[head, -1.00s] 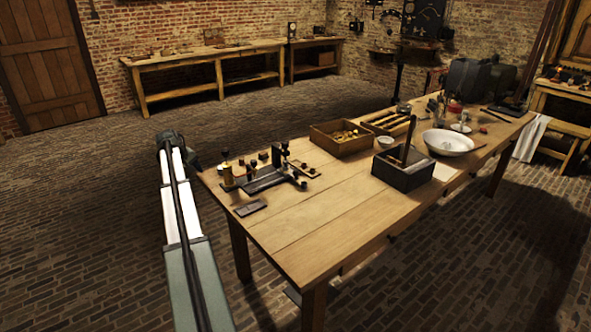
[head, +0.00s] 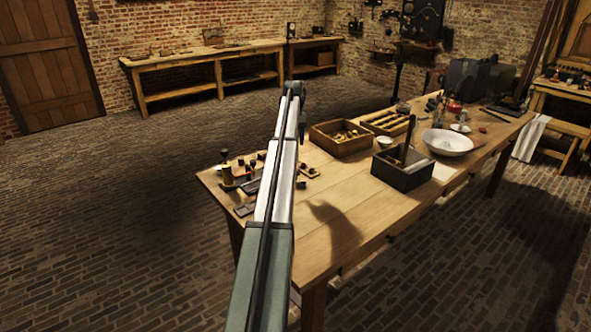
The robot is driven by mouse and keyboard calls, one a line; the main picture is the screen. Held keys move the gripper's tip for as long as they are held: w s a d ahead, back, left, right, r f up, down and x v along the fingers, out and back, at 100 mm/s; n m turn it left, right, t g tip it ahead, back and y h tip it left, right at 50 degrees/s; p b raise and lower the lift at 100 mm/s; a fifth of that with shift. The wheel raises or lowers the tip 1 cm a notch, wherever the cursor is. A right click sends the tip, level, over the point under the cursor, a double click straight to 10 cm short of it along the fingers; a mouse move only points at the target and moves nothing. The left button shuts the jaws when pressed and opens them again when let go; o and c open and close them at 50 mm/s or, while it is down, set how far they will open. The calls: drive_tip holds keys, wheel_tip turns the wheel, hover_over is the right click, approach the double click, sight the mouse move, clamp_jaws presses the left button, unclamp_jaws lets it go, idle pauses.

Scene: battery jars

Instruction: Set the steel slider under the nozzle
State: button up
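A small bench apparatus with dark and brass parts stands at the near left end of the wooden table (head: 340,225). A brass cylinder with a dark top (head: 227,174) stands at its left. A flat dark plate (head: 244,210) lies in front. My arm crosses the middle of the apparatus and hides much of it. I cannot pick out the steel slider or the nozzle for certain; they are small or hidden. My arm reaches up past the apparatus, and its far end shows above the table's back edge. My gripper's fingers cannot be made out.
A wooden box with brass pieces (head: 341,148), a divided tray (head: 387,122), a dark open box (head: 402,178) and a white bowl (head: 448,143) stand further right. The front middle of the table is clear, with an arm shadow on it.

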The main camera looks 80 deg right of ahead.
drive_tip(key=f, duration=1.4)
drive_tip(key=shift+s, duration=0.35)
drive_tip(key=shift+c, duration=0.2)
drive_tip(key=shift+r, duration=0.1)
clamp_jaws()
